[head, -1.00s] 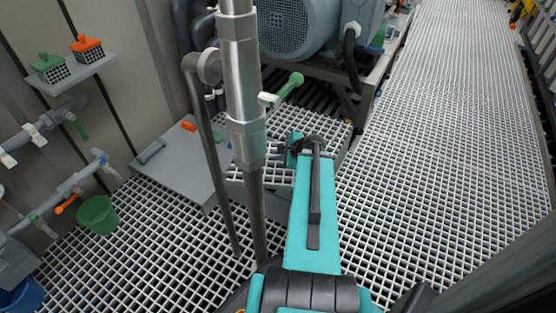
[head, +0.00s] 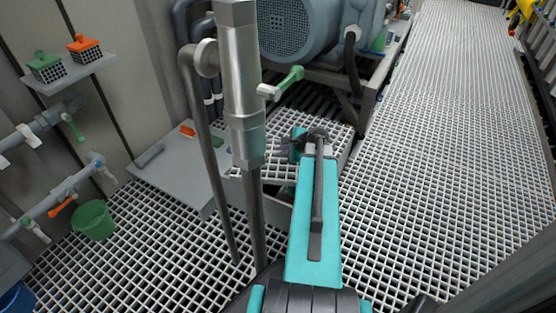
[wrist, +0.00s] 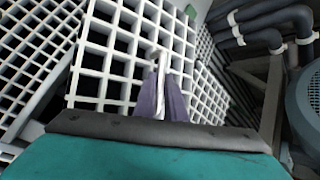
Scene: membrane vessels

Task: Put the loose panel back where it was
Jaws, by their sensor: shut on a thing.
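The loose panel is a white square-mesh grating (head: 325,128). It shows in the head view beyond the upright pipe, above the floor. My gripper (head: 284,150) is over it at the end of my teal arm. In the wrist view the panel (wrist: 115,58) fills the middle, and my gripper's grey-purple fingers (wrist: 161,88) are shut on a white bar of it. The panel looks raised and set at an angle to the floor grating at the left. My arm and the pipe hide parts of it in the head view. Whether it touches anything underneath I cannot tell.
A steel upright pipe (head: 245,95) stands close left of my arm. A green-handled valve (head: 285,82) sticks out from it. A grey plate (head: 180,170), a green bucket (head: 93,220) and a blue motor (head: 310,30) are around. The grating walkway (head: 440,130) at right is clear.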

